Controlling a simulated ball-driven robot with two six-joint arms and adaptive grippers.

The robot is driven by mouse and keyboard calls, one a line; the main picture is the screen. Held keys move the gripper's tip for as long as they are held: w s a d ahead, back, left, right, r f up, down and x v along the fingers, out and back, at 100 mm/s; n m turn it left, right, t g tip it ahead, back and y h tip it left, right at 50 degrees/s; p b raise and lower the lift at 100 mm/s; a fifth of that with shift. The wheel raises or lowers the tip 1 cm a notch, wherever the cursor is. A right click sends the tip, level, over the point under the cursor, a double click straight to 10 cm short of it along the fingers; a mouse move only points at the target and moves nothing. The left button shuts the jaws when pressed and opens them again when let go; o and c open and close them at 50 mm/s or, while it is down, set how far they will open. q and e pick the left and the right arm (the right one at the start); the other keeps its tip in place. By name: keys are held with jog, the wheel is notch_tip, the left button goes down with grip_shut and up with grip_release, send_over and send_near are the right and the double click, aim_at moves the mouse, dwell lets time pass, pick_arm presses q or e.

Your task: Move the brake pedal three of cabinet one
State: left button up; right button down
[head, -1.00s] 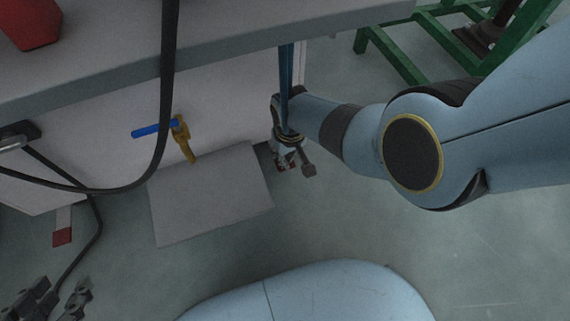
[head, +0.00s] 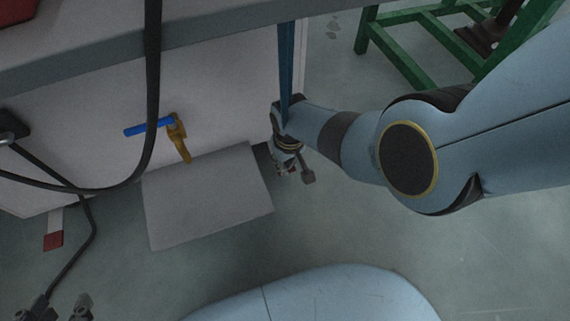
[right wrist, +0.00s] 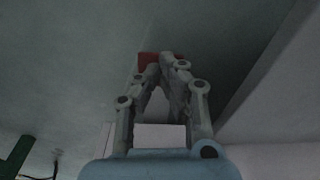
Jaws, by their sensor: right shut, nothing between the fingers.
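A red pedal (right wrist: 160,60) is in the right wrist view, straight ahead of my right gripper (right wrist: 164,62). The fingertips overlap it in the picture; I cannot tell if they touch it. My right gripper is shut and empty; in the head view (head: 285,168) it is low beside the right end of the white cabinet (head: 225,105), partly hidden by its own wrist. Another red pedal (head: 53,241) on a pale lever is at the cabinet's left. My left gripper (head: 62,306) is at the bottom left corner, partly cut off, its dark fingers apart.
A grey panel (head: 205,200) sticks out low from the cabinet. A yellow valve with a blue handle (head: 148,127) is above it. A black cable (head: 153,90) hangs in front. A green frame (head: 400,55) stands at the back right. The floor in front is clear.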

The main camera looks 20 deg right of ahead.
notch_tip(320, 180, down, 3)
jog(key=shift+s+r+b, duration=0.1)
jog(key=shift+r+b, duration=0.05)
jog(key=shift+b, duration=0.5)
pick_arm(q)
jog(key=shift+s+f, duration=0.2)
jog(key=shift+f, duration=0.35)
jog(key=shift+s+f, duration=0.2)
jog(key=shift+f, duration=0.35)
pick_arm(e)
jog(key=shift+r, duration=0.15)
jog(key=shift+r, duration=0.1)
pick_arm(q)
jog(key=r+p, duration=0.1)
jog(key=w+r+p, duration=0.1)
jog(key=shift+r+p, duration=0.3)
jog(key=shift+r, duration=0.1)
pick_arm(e)
jog(key=s, duration=0.3)
jog(key=shift+d+r, duration=0.25)
jog(key=shift+r, duration=0.1)
pick_arm(q)
jog(key=shift+f, duration=0.1)
pick_arm(e)
jog(key=shift+w, duration=0.15)
